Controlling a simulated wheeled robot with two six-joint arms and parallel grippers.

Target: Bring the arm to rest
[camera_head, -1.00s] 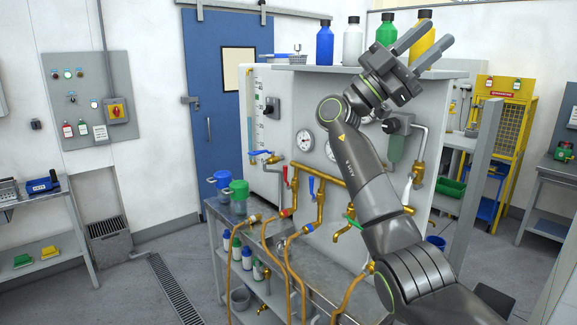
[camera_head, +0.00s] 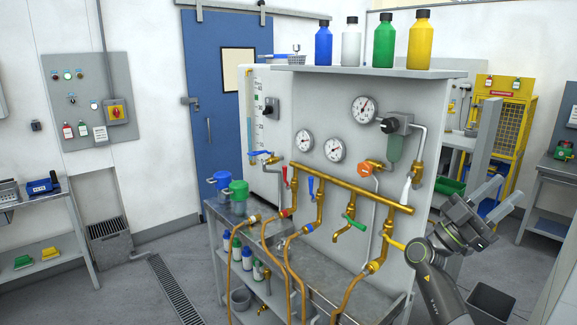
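My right arm comes in from the bottom right corner. Its gripper (camera_head: 504,199) is at the right of the test bench, with two grey fingers spread apart and nothing between them. It points up and to the right, beside the bench's right end and clear of the pipes. The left gripper is not in view.
The bench panel (camera_head: 318,110) carries gauges, a brass pipe (camera_head: 350,186) with coloured valve handles, and hanging hoses. Blue (camera_head: 323,46), white (camera_head: 351,45), green (camera_head: 384,42) and yellow (camera_head: 419,42) bottles stand on its top shelf. A yellow cage (camera_head: 502,120) stands behind.

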